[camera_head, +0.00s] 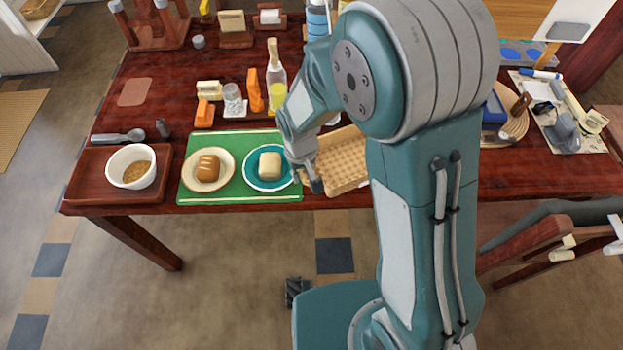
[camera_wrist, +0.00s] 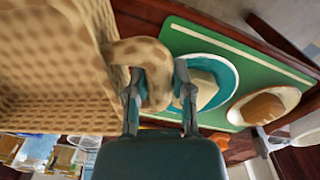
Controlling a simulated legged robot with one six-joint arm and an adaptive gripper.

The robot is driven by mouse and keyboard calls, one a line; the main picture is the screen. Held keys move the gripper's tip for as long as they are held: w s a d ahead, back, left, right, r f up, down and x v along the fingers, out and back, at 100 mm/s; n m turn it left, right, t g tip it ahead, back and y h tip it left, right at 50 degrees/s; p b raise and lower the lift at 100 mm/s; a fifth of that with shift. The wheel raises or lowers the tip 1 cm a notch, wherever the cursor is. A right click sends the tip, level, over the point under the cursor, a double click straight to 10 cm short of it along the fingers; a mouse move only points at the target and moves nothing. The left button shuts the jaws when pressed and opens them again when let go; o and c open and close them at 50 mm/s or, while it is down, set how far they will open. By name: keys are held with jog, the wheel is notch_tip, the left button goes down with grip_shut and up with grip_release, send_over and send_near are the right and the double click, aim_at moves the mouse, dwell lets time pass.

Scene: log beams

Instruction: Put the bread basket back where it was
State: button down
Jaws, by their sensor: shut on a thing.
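The bread basket (camera_head: 342,160) is a tan woven basket right of the green mat, partly hidden behind my arm. In the wrist view the basket (camera_wrist: 45,60) fills the left side and looks empty where I see it. My gripper (camera_head: 312,184) is at its left edge, close to the table's front. In the wrist view my gripper (camera_wrist: 158,82) is shut on the basket's looped handle, with a finger on each side. I cannot tell whether the basket rests on the table or is slightly raised.
The green mat (camera_head: 225,175) holds a plate with a bread roll (camera_head: 207,168) and a teal-rimmed plate with a pale block (camera_head: 270,166). A wooden tray with a white bowl (camera_head: 115,163) stands left. A bottle (camera_head: 277,80), a glass (camera_head: 233,100) and orange pieces (camera_head: 254,90) stand behind the mat.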

jog(key=d+f, duration=0.1)
jog(key=w+d+f, duration=0.1)
jog(key=d+f, duration=0.1)
jog(key=shift+w+f, duration=0.25)
jog(key=shift+a+f, duration=0.2)
jog(key=shift+f, duration=0.45)
jog(key=shift+a+f, duration=0.15)
jog(key=shift+f, duration=0.45)
jog(key=c, duration=0.5)
grip_release()
jog(key=shift+d, duration=0.15)
